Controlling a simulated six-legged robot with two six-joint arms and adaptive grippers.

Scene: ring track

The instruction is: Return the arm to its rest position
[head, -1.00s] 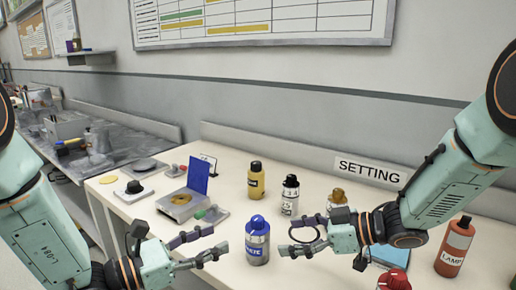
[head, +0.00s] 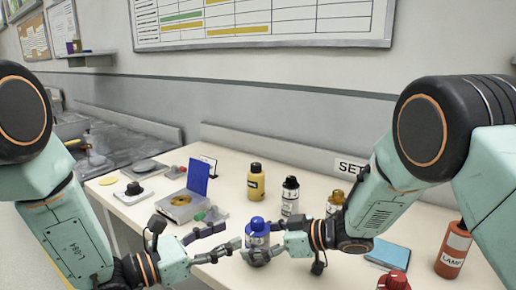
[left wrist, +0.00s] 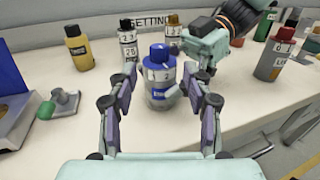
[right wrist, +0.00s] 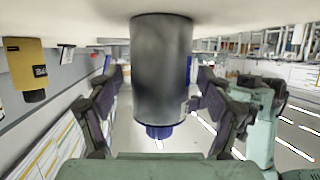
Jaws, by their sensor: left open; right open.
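A bottle with a blue cap (head: 258,225) stands upright on the cream bench, partly hidden behind my right gripper's fingers in the head view. My right gripper (head: 259,243) is open, with its fingers around the bottle; in the right wrist view, where the picture is upside down, the bottle (right wrist: 161,70) sits between the spread fingers. My left gripper (head: 230,236) is open and close to the bottle's left. In the left wrist view the bottle (left wrist: 159,75) shows ahead between its spread fingers, with my right gripper at its right side. Contact cannot be told.
A yellow bottle (head: 256,182) and a white, black-capped bottle (head: 290,196) stand behind. A box with a raised blue lid (head: 198,178) is at left. A red-brown bottle (head: 453,250), a blue pad (head: 388,254) and a red knob (head: 393,281) are at right.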

